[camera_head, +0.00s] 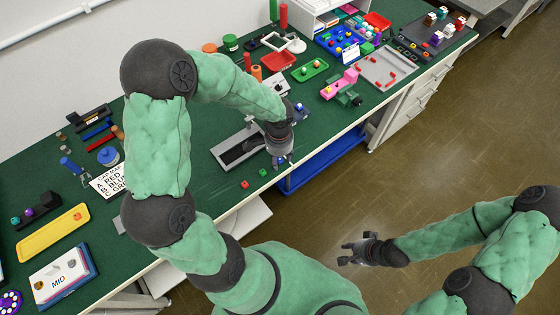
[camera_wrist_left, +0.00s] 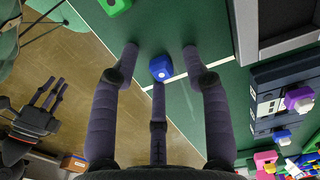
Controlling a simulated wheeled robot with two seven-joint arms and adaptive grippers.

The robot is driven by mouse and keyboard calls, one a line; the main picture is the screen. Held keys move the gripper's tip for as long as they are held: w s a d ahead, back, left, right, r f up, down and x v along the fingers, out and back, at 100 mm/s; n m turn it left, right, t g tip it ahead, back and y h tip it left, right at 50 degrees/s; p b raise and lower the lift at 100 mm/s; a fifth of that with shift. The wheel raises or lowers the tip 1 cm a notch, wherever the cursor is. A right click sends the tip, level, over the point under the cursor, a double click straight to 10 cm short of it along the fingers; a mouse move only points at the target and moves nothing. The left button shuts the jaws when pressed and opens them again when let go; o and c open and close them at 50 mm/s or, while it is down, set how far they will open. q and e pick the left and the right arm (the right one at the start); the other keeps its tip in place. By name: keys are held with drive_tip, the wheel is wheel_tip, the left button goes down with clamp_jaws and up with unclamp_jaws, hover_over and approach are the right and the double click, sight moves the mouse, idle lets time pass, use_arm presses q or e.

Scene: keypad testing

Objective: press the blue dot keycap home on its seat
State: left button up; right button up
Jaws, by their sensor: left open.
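A blue keycap with a white dot (camera_wrist_left: 161,70) lies on the green mat, close to a white line, in the left wrist view. My left gripper (camera_wrist_left: 160,55) is open above it, with the fingers spread around the cap's place. I cannot tell whether any finger touches it. In the head view my left gripper (camera_head: 281,162) points down near the table's front edge. My right gripper (camera_head: 352,252) is open and empty over the floor.
A green cap (camera_wrist_left: 115,5) lies near the blue one; the head view shows it (camera_head: 263,172) beside a red cap (camera_head: 245,184). A grey tray (camera_head: 226,158) is left of my left gripper. A cap map card (camera_head: 108,182) stands further left. Several coloured parts crowd the table's back.

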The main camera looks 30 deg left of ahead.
use_arm(q)
drive_tip(key=shift+r, duration=0.1)
drive_tip(key=c, duration=0.8)
drive_tip(key=shift+r, duration=0.15)
